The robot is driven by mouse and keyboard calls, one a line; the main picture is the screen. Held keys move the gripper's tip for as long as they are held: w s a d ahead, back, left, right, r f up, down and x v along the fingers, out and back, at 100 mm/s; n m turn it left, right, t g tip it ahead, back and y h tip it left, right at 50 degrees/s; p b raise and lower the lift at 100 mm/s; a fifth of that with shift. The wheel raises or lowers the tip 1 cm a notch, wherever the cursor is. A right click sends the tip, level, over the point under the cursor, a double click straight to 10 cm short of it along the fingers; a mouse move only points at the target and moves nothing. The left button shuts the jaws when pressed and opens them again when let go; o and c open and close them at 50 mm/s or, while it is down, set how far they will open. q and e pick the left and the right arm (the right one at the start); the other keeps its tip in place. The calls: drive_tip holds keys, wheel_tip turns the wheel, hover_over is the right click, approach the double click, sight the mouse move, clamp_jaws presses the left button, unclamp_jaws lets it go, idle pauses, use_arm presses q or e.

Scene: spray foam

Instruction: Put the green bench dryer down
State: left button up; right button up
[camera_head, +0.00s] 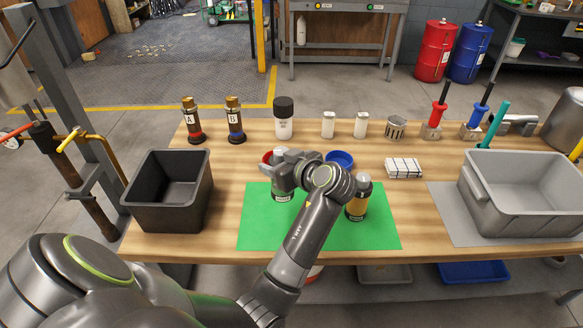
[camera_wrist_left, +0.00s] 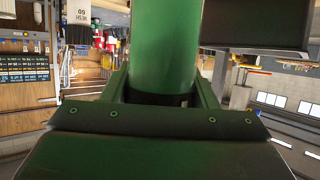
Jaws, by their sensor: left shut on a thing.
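The green bench dryer (camera_wrist_left: 165,45) is a green cylinder that fills the middle of the left wrist view, between the two fingers. My left gripper (camera_head: 281,174) is shut on it above the green mat (camera_head: 258,232). In the head view the dryer's lower part (camera_head: 282,194) shows below the gripper, near the mat's back edge. It looks upright. The gripper hides much of it, and I cannot tell whether its base touches the mat. My right gripper is not in view.
A red dish (camera_head: 266,157) and blue dish (camera_head: 340,158) lie behind. A black bin (camera_head: 205,197) is left, a grey bin (camera_head: 474,204) right. The mat's front is clear.

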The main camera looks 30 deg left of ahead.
use_arm(q)
drive_tip(key=shift+r, duration=0.65)
drive_tip(key=s+d+r+m+t+h, duration=0.1)
drive_tip(key=d+r+m+t+h, duration=0.8)
drive_tip(key=d+r+m+h, duration=0.2)
drive_tip(key=shift+s+d+r+m+h, duration=0.35)
drive_tip(key=shift+d+m+h, duration=0.45)
drive_tip(key=shift+d+m, duration=0.6)
drive_tip(key=shift+a, duration=0.1)
